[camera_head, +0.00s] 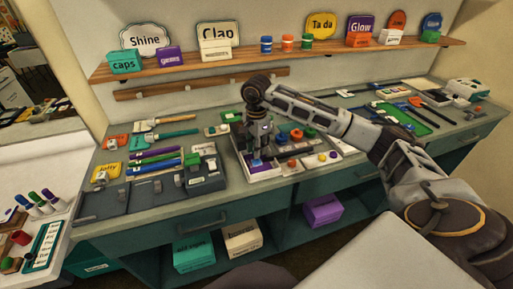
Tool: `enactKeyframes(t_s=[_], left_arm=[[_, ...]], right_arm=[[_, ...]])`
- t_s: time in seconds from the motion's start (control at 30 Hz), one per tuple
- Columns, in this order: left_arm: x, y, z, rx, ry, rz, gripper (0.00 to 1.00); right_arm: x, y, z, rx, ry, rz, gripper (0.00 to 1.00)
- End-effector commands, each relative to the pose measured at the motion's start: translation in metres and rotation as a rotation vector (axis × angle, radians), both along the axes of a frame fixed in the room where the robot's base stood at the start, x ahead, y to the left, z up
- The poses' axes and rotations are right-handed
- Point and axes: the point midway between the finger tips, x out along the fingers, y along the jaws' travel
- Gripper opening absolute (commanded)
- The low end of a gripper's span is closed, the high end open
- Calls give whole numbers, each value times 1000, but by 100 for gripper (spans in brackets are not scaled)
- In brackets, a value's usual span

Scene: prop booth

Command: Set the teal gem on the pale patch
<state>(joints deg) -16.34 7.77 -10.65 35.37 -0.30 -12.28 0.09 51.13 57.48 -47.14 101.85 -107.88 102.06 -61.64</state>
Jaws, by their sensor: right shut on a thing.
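My right gripper (257,156) points down over the middle of the bench, at a tray with a purple area and a pale front edge (264,176). It is shut on a small blue-teal piece (257,163), apparently the teal gem, mostly hidden between the fingers. The piece is low over the tray; I cannot tell whether it touches it. Pale cards with small pieces lie nearby, one to the right (322,158) and one to the left (216,131). I cannot tell which pale surface is the patch. My left gripper is not in view.
Markers (154,162) and a grey box (203,170) lie to the left. A wooden shelf (200,66) with signs and boxes runs behind. A green mat (405,116) lies at the right.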

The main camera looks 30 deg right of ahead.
Motion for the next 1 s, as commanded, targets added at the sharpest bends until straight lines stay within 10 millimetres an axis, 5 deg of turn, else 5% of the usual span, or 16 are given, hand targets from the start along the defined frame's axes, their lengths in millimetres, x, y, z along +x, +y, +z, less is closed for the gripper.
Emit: enactKeyframes(t_s=[0.43,1.0], left_arm=[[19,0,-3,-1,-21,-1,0],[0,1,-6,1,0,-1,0]], right_arm=[[0,0,-4,0,0,0,12],[0,0,-4,0,0,0,12]])
